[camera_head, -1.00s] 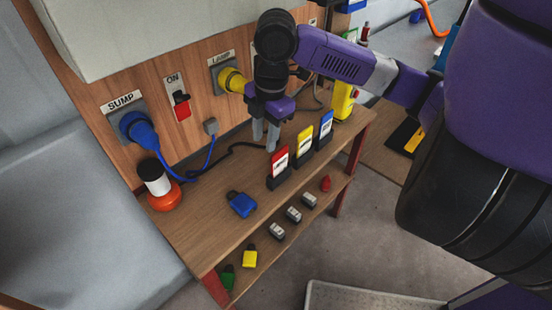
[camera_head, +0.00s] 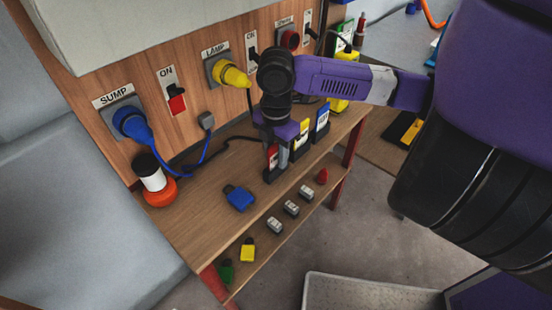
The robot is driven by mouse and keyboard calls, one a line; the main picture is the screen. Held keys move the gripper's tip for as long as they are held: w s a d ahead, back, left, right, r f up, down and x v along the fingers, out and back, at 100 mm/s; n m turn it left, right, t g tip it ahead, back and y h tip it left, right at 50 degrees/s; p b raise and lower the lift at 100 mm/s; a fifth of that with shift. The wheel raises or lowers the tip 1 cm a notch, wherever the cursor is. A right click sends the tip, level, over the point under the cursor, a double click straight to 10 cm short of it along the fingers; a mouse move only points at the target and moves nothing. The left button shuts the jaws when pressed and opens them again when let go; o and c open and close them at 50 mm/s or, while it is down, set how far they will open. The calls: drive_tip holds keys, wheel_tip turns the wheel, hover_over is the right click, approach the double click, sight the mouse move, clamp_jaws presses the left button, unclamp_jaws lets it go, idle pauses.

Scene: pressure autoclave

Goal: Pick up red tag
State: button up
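The red tag (camera_head: 272,155) stands upright in a dark holder at the left end of a row of three tags on the wooden shelf. The yellow tag (camera_head: 302,134) and the blue tag (camera_head: 323,117) stand in holders to its right. My gripper (camera_head: 278,158) points down at the red tag and covers part of it. One grey finger shows against the tag's right side. The other finger is mostly hidden, so I cannot tell whether the fingers are closed on the tag.
A blue padlock (camera_head: 239,198) lies on the shelf left of the tags. An orange-based cylinder (camera_head: 160,193) stands further left. The lower shelf holds several small padlocks and a red piece (camera_head: 322,176). A panel with the blue plug (camera_head: 132,124) and yellow plug (camera_head: 232,76) rises behind.

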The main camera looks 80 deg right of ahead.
drive_tip(key=shift+c, duration=0.4)
clamp_jaws()
